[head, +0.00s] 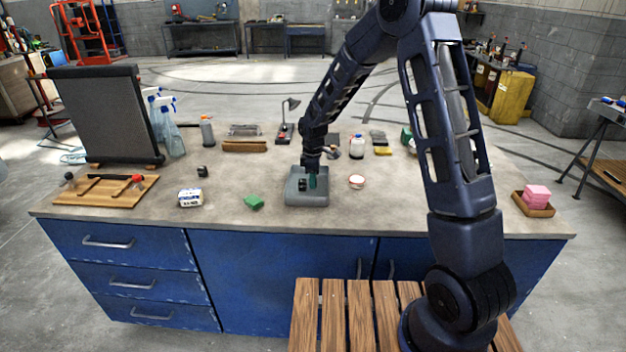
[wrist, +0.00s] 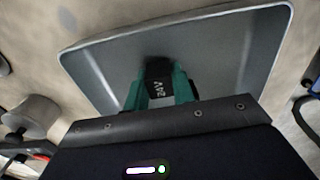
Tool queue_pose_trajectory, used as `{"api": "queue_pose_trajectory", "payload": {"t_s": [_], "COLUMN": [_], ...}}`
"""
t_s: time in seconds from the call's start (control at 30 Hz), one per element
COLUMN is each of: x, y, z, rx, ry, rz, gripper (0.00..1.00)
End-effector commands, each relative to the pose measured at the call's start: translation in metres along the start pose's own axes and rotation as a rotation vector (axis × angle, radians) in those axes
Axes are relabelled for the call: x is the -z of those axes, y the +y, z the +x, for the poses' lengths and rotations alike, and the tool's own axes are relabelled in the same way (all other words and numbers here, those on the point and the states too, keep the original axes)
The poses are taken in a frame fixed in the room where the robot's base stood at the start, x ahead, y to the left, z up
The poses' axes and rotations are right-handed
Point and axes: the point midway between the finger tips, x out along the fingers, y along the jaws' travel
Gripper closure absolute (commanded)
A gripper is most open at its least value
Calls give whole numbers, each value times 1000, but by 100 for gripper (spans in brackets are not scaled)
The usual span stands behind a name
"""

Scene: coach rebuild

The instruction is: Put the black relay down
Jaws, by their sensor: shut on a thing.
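My gripper (head: 311,183) points down over a grey tray (head: 308,201) in the middle of the bench. In the wrist view, its green fingers (wrist: 160,90) are shut on a black relay (wrist: 158,85) marked 24V. The relay is over the tray floor, inside the rim (wrist: 180,24), with a dark shadow close to it. I cannot tell whether it touches the floor. In the head view, a small black block (head: 302,184) shows beside the fingers; it appears to be the relay. The tray looks otherwise empty.
On the bench, a green block (head: 254,202) and a white-blue package (head: 190,198) lie left of the tray. A small black cube (head: 202,171) stands farther left. A round white-red tin (head: 356,182) is close right. A lamp (head: 287,120) stands behind.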

Motion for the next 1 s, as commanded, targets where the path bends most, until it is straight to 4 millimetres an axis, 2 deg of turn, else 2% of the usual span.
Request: {"api": "queue_pose_trajectory", "payload": {"t_s": [0.03,0.07,0.13,0.17,0.43,0.57,0.67,1.0], "x": [0,0,0,0,0,0,0,0], "y": [0,0,0,0,0,0,1,1], "z": [2,1,1,1,0,-8,-20,-86], "rx": [1,1,0,0,0,-1,-2,-3], "ry": [0,0,0,0,0,1,2,2], "rz": [0,0,0,0,0,1,1,1], "gripper": [97,69,56,53,53,53,53,53]}}
